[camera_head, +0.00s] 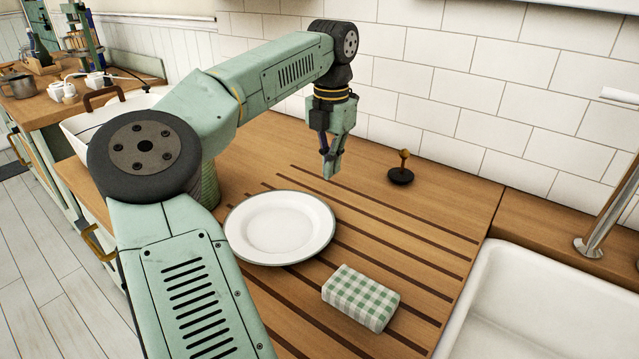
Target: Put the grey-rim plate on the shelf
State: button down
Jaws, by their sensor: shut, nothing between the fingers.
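The grey-rim plate (279,228) is white with a thin grey rim. It lies face up on the grooved wooden counter, and its left edge is close to or partly behind my arm in the picture. My gripper (329,174) points down above the counter, behind the plate and a little to its right. It is shut and empty, apart from the plate. No shelf can be clearly made out in this view.
A green-checked sponge-like block (361,297) lies in front of the plate. A dark-based stopper (401,171) stands near the tiled wall. A white sink (545,305) and tap (606,215) are at right. A white basin (95,125) is behind my arm at left.

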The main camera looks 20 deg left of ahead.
aim_at(318, 198)
notch_tip(318, 198, down, 4)
jog(key=shift+r+p, duration=0.2)
jog(key=shift+p, duration=0.1)
jog(key=shift+s+a+r+p, duration=0.15)
jog(key=shift+s+a+p, duration=0.1)
jog(key=shift+s, duration=0.4)
jog(key=shift+s+a+r+p, duration=0.1)
jog(key=shift+s+a+p, duration=0.1)
jog(key=shift+s, duration=0.4)
jog(key=shift+s+a+f, duration=0.1)
jog(key=shift+s+a, duration=0.1)
jog(key=shift+s, duration=0.4)
